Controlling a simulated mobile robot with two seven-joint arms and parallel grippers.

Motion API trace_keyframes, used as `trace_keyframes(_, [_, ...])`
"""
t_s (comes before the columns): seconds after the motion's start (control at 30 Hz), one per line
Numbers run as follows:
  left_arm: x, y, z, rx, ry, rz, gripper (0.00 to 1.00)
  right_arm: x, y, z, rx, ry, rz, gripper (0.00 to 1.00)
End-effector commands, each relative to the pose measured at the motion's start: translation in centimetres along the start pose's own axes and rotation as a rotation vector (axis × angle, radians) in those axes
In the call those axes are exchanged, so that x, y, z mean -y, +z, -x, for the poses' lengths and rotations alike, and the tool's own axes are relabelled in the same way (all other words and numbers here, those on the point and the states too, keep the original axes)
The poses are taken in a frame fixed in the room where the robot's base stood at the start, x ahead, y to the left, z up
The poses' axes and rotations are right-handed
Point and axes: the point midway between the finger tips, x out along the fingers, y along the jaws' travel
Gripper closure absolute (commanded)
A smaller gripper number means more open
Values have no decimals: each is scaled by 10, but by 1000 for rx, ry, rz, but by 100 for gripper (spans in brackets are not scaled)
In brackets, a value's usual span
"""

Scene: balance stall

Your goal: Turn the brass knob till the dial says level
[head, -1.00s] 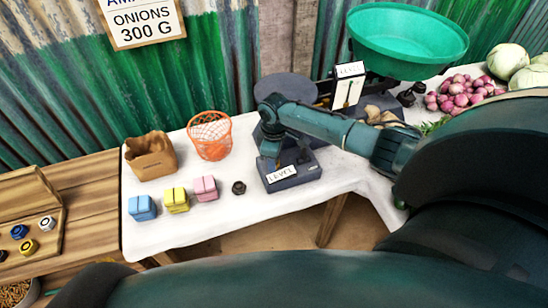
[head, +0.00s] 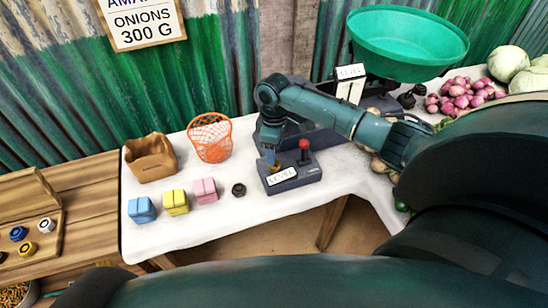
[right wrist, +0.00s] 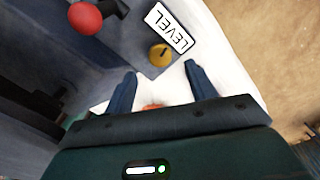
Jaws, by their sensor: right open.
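The brass knob (right wrist: 160,54) is round with a dark line on its top, and sits on a dark control box (head: 290,182) beside a white LEVEL label (right wrist: 170,27). In the head view the knob (head: 273,168) is partly hidden by my right gripper (head: 270,157), which points down at it. In the right wrist view my right gripper (right wrist: 160,70) is open, with its fingers apart on either side below the knob and nothing between them. The white dial housing (head: 350,89) with a sign on top stands behind my right arm; its reading is too small to tell. My left gripper is not in view.
A red-topped lever (head: 305,145) stands on the same box, close to the knob; its red ball (right wrist: 85,18) also shows in the right wrist view. A black nut-like weight (head: 239,189), colored blocks (head: 176,202) and an orange basket (head: 210,138) lie to the left. A green pan (head: 408,45) is behind.

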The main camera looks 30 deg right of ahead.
Motion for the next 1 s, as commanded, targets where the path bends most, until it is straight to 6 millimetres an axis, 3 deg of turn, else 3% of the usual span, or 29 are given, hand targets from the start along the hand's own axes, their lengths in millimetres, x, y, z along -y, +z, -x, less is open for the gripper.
trace_keyframes(0.2, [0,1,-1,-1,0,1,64,0,-1,47,-3,2,1,44])
trace_keyframes(0.4, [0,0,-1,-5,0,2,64,0,0,70,-1,1,-1,44])
trace_keyframes(1.0, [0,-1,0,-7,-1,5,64,0,0,74,0,-1,0,44])
